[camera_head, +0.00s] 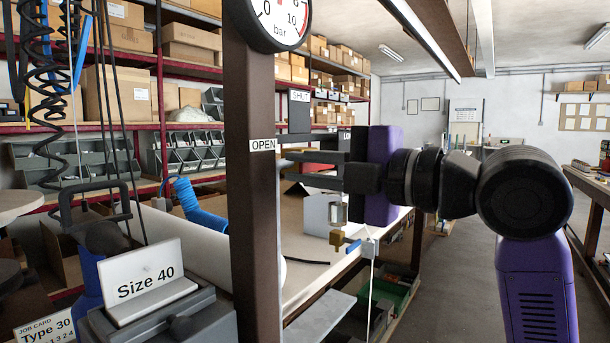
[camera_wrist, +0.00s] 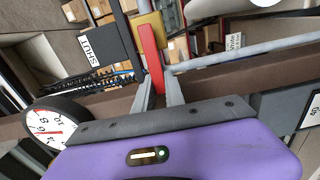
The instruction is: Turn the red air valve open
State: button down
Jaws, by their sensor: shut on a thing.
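The red valve lever (camera_wrist: 151,52) shows in the wrist view, running from a brass-coloured valve body (camera_wrist: 150,28) down between the fingers of my gripper (camera_wrist: 159,88). The fingers are shut on the lever's lower end. The lever lies roughly across the grey pipe (camera_wrist: 240,55). A SHUT label (camera_wrist: 88,58) on a dark plate is to its left. In the head view my gripper (camera_head: 308,170) points left at the brown post (camera_head: 256,220), close to the OPEN label (camera_head: 263,145); the SHUT label (camera_head: 299,95) is higher.
A pressure gauge (camera_head: 279,14) sits high on the post and also shows in the wrist view (camera_wrist: 50,125). A workbench (camera_head: 310,275) and a blue hose (camera_head: 200,208) are behind the post. A Size 40 sign (camera_head: 150,282) stands at the lower left. Open floor lies right.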

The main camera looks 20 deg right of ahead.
jog(key=shift+f, duration=0.2)
dwell(0.4)
jog(key=c, duration=1.4)
grip_release()
jog(key=v, duration=0.7)
jog(key=shift+s+d, duration=0.2)
jog(key=shift+s, duration=0.15)
